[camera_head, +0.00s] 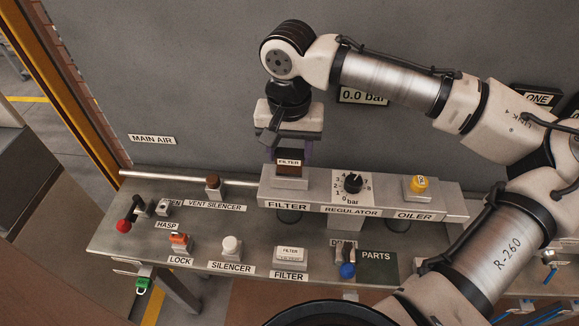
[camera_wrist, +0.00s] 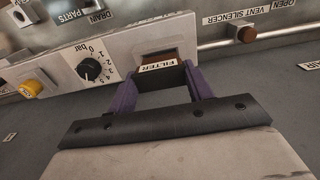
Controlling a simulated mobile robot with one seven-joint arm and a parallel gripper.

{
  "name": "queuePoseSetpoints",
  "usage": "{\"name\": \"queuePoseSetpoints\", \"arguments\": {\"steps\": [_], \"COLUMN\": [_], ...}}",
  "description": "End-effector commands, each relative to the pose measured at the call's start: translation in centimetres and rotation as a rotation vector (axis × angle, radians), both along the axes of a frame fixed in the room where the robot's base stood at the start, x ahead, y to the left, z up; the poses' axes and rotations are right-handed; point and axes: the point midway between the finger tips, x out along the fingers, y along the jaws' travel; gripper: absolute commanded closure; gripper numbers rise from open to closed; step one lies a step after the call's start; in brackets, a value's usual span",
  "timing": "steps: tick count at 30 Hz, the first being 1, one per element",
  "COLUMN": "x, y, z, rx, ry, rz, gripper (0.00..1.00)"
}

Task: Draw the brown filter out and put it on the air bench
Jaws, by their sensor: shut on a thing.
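The brown filter (camera_head: 289,168) stands upright at the FILTER station of the grey air unit on the bench. Its white label faces forward. My gripper (camera_head: 290,153) points down from above and is shut on the brown filter's upper part. In the wrist view the purple fingers (camera_wrist: 190,84) flank the filter (camera_wrist: 160,56). The filter's lower part is hidden, and I cannot tell whether it is seated or raised. The air bench (camera_head: 208,235) is the grey metal top below. A white filter (camera_head: 290,254) sits on it behind a FILTER label.
A regulator knob (camera_head: 353,183) and yellow oiler cap (camera_head: 418,184) are right of the filter. The white silencer (camera_head: 231,246), orange lock (camera_head: 179,241), red-handled valve (camera_head: 126,225) and brown vent silencer (camera_head: 213,184) stand to the left. A dark PARTS mat (camera_head: 377,268) lies bare at the right.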

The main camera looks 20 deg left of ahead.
Motion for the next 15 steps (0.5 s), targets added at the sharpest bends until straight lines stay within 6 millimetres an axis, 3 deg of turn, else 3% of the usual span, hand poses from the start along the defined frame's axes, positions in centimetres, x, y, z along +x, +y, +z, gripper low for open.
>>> {"name": "queuePoseSetpoints", "arguments": {"steps": [15], "x": [-0.1], "y": [0.0], "z": [2.3], "rx": [0.001], "ry": [0.0], "rz": [0.0], "gripper": [0.86]}}
